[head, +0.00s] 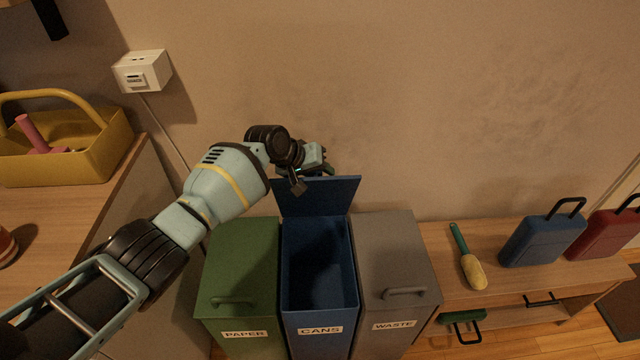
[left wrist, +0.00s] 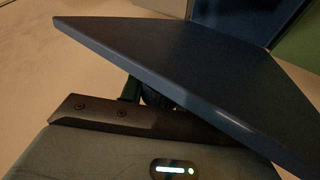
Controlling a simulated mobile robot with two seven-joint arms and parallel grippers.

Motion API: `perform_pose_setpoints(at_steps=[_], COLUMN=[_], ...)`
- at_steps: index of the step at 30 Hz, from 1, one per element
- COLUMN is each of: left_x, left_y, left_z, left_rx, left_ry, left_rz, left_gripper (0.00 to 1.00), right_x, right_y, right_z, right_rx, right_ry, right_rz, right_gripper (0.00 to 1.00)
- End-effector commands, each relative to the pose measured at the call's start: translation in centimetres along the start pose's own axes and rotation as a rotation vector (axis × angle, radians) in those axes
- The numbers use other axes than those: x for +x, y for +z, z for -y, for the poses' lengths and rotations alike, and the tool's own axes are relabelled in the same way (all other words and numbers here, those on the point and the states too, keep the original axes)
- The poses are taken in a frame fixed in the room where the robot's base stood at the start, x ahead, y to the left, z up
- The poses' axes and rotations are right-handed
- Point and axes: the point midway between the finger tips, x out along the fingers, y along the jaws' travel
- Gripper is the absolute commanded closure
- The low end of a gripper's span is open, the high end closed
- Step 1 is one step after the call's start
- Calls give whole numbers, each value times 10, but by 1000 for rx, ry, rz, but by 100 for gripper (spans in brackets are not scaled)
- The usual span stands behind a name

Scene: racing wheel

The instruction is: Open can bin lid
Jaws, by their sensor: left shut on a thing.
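The blue cans bin (head: 321,310) stands in the middle of three bins, with a label reading CANS. Its blue lid (head: 318,196) is swung up at the back, close to upright, and the bin's dark inside shows. My left gripper (head: 328,170) is at the top edge of the lid, on its far side. It is shut on the lid's handle, which is mostly hidden behind the lid. In the left wrist view the lid (left wrist: 190,65) fills much of the picture as a dark blue slab, beside a gripper finger (left wrist: 110,115). My right gripper is not in view.
A green paper bin (head: 240,265) and a grey waste bin (head: 395,260) flank it, both lids closed. A yellow caddy (head: 85,160) sits at left.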

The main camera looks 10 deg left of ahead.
Motion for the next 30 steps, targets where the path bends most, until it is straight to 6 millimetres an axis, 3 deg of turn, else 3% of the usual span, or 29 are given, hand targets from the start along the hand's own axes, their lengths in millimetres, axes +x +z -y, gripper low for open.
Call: perform_pose_setpoints(at_steps=[21, 22, 27, 30], left_x=[1, 1, 1, 1], left_y=[-9, -9, -9, -9], left_z=[0, 0, 0, 0], left_rx=[-27, -27, -26, -26], left_ry=[0, 0, 0, 0], left_rz=[35, 35, 35, 36], left_gripper=[100, 67, 46, 46], right_x=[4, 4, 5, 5], right_y=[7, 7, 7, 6], right_z=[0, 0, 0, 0], right_rx=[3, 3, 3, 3], right_ry=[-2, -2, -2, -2], right_rz=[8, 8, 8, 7], right_gripper=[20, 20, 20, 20])
